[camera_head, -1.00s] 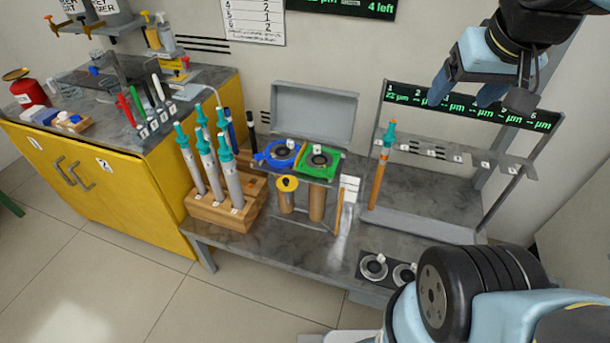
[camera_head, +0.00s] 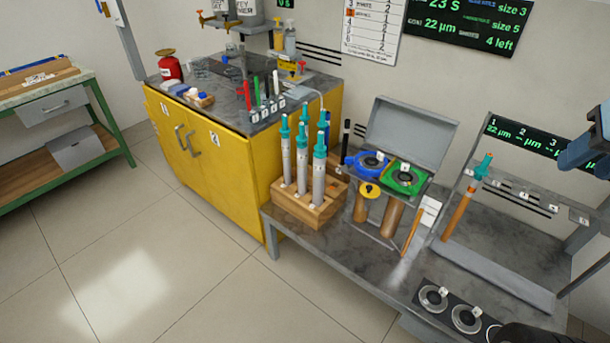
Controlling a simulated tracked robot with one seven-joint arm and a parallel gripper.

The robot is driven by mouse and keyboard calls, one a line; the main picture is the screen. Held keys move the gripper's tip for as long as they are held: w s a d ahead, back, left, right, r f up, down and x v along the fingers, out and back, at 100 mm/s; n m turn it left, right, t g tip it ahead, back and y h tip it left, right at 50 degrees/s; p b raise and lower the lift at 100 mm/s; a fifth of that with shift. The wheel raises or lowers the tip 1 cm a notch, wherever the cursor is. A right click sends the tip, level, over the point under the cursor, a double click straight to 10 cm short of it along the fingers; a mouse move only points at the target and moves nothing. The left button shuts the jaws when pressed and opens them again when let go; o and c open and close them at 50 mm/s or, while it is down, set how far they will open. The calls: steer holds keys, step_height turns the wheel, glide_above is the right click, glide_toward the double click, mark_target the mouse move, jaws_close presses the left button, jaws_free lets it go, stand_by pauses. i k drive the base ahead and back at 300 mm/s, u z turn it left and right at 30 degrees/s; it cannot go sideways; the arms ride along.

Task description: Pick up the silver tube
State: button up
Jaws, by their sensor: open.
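Several silver tubes with teal tops stand upright in a wooden block (camera_head: 325,213) on the grey bench. The front silver tube (camera_head: 319,182) is at the right of the group, another silver tube (camera_head: 302,172) is in the middle, and a third silver tube (camera_head: 286,160) is at the left. Others behind are partly hidden. My gripper (camera_head: 580,158) shows only in part at the right edge, open, with nothing seen between its fingers. It is far to the right of the block, near the rack.
An orange tube (camera_head: 459,211) with a teal top leans in the rack (camera_head: 500,275). A yellow cabinet (camera_head: 225,165) stands left. The floor (camera_head: 150,265) in front is clear.

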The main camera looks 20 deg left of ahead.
mark_target(302, 146)
steer(key=k, duration=1)
steer(key=u, duration=0.3)
steer(key=i, duration=0.5)
steer(key=u, duration=0.45)
steer(key=i, duration=1.5)
steer(key=z, duration=0.65)
